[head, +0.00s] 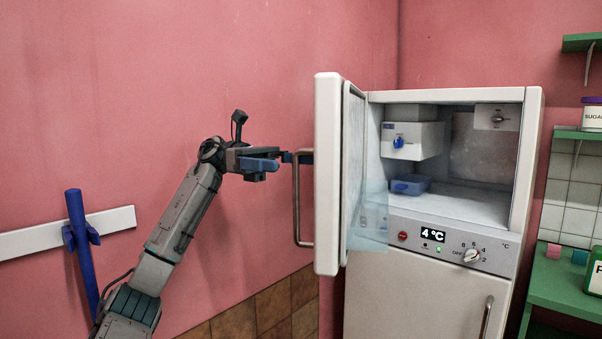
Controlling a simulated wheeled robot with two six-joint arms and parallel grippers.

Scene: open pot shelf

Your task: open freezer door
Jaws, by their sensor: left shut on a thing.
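The freezer door (328,180) is the white upper door of the fridge, swung wide open to the left and seen nearly edge-on. Its metal bar handle (297,205) faces left. My left gripper (285,157) is at the upper part of the handle, its blue fingers shut around the bar. The freezer compartment (470,195) stands open to view, with a small white box unit and a blue container (409,184) inside. My right gripper is out of view.
Below the freezer is a control panel (440,243) reading 4 °C and a closed lower door (420,295) with its own handle. Green shelves (575,283) stand at the right. A blue rod (78,240) and white rail are on the left wall.

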